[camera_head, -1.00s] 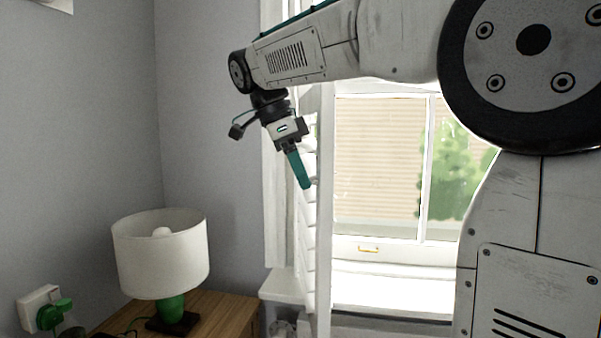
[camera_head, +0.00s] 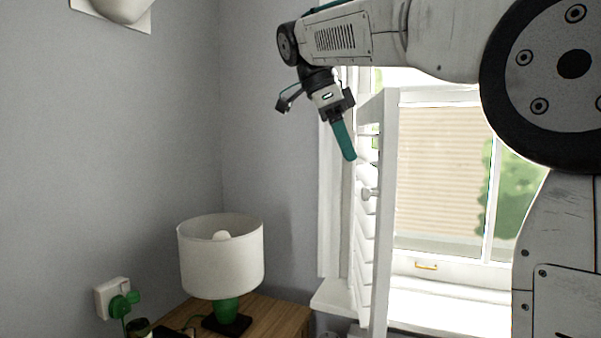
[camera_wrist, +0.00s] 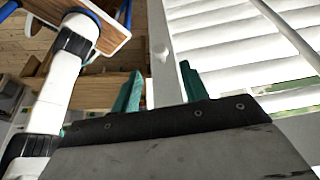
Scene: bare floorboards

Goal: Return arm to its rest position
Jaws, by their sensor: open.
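My gripper (camera_head: 345,140) hangs from the end of my raised arm in the head view, pointing down and slightly right. It is in front of the white window shutter (camera_head: 382,200), and I cannot tell whether it touches it. In the wrist view my gripper's two teal fingers (camera_wrist: 160,90) stand apart with nothing held between them. The shutter's white slats (camera_wrist: 235,45) fill the right of the wrist view, with a small white knob on its edge between the fingers.
A lamp with a white shade (camera_head: 221,262) and green base stands on a wooden cabinet (camera_head: 285,318) in the corner. A wall socket with a green plug (camera_head: 122,304) is at lower left. The bright window (camera_head: 440,180) lies behind my arm.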

